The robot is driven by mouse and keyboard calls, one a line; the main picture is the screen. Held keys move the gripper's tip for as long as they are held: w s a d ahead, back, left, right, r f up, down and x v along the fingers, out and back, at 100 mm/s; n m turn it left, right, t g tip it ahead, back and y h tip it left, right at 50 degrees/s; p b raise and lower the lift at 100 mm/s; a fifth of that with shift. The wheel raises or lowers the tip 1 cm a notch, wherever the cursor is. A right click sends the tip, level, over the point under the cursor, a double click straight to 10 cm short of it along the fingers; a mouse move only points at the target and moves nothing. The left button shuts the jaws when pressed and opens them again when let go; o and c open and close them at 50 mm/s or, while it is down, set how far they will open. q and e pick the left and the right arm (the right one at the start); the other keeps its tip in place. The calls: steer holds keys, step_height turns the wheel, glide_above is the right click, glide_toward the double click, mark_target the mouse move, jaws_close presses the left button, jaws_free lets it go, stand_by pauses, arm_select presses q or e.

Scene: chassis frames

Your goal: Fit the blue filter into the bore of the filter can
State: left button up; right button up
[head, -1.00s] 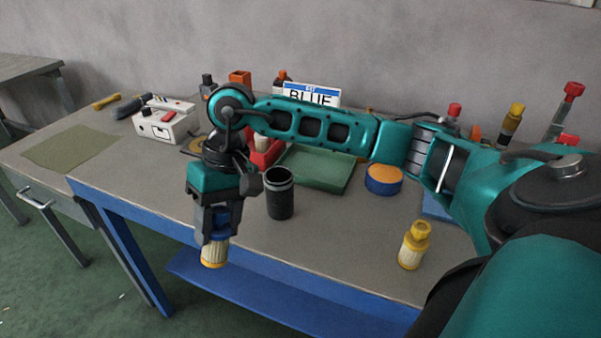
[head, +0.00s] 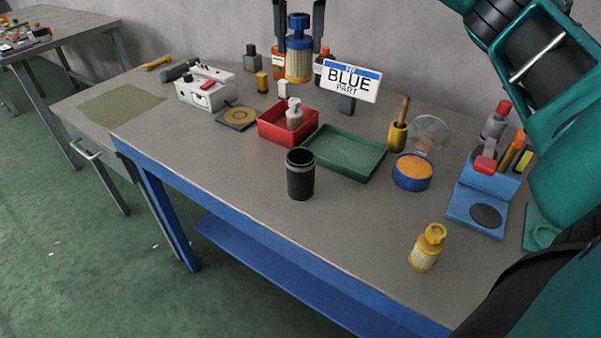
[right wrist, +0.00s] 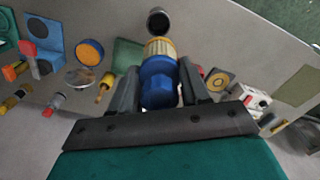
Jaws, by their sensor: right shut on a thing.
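The blue filter (head: 298,44) has a blue cap and a pale pleated body with a yellow lower rim. My right gripper (head: 299,30) is shut on its blue cap and holds it upright, well above the table. In the right wrist view the filter (right wrist: 160,75) sits between the fingers of the gripper (right wrist: 158,90). The filter can (head: 300,178) is a black open cylinder standing upright near the table's front middle. It also shows in the right wrist view (right wrist: 159,22), beyond the filter's pleated end. The left gripper is not in view.
A green tray (head: 375,172) and a red bin (head: 262,127) lie behind the can. A BLUE PART sign (head: 350,80) stands behind them. A yellow-capped filter (head: 426,248) stands at the front right. A blue tool holder (head: 478,205) is at the right.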

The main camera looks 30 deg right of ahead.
steer(key=shift+d+f, duration=0.15)
step_height(320, 180, down, 19)
steer(key=shift+b, duration=0.3)
steer(key=shift+f, duration=0.1)
steer(key=shift+f+b, duration=0.45)
steer(key=shift+f, duration=0.15)
steer(key=o, duration=1.1)
steer(key=shift+c, duration=0.2)
